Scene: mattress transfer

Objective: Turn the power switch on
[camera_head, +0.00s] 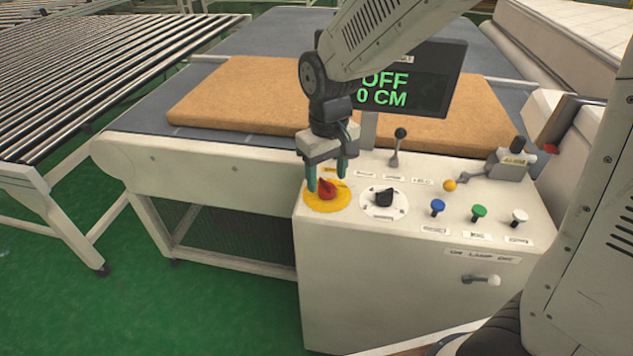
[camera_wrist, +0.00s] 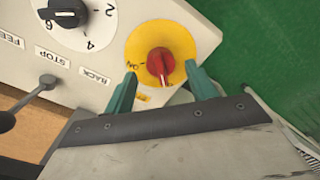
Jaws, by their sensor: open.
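The power switch is a red rotary knob (camera_head: 327,188) on a round yellow plate (camera_head: 318,205) at the left end of the white control panel. The red knob (camera_wrist: 160,63) also shows in the wrist view, with "ON" lettering on the yellow plate to its left. My gripper (camera_head: 326,180) is open, pointing down, with its green fingertips close around the red knob. In the wrist view the fingertips of my gripper (camera_wrist: 163,84) lie on either side of the knob, with gaps between. I cannot tell whether they touch it. The display (camera_head: 408,88) reads "OFF" and "0 CM".
A black dial (camera_head: 384,198) sits just right of the yellow plate. A black-topped lever (camera_head: 397,146), blue (camera_head: 437,206), green (camera_head: 478,212) and white (camera_head: 518,216) buttons stand further along. A brown mattress (camera_head: 240,95) lies on the conveyor behind. Green floor is open at left.

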